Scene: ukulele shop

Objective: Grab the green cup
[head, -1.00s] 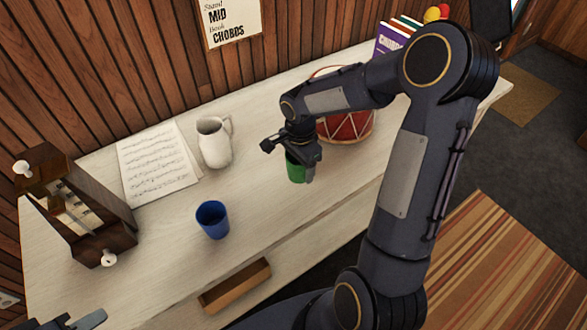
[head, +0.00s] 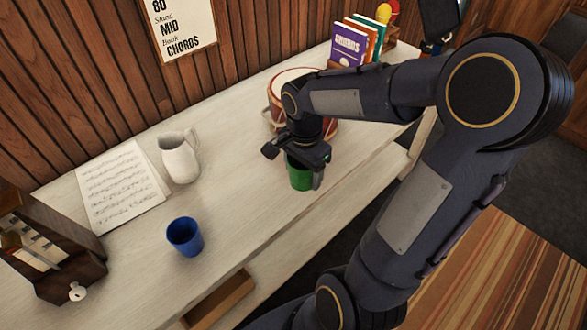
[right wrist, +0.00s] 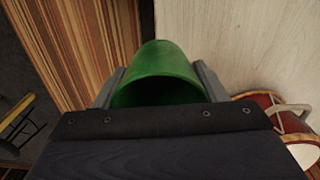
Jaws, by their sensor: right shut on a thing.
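The green cup (head: 299,176) is near the front edge of the table, in front of the drum. My right gripper (head: 303,167) is shut on it from above. In the right wrist view the green cup (right wrist: 163,68) sits between the two grey fingers of my right gripper (right wrist: 160,75), one at each side. Its upper part is partly hidden by the gripper in the head view. I cannot tell whether its base touches the table. My left gripper is out of view.
A blue cup (head: 185,237) and a white pitcher (head: 180,158) stand to the left. Sheet music (head: 122,190) and a wooden box-like object (head: 50,250) lie farther left. A red drum (head: 272,118) is close behind my gripper. Books (head: 349,44) stand at the back right.

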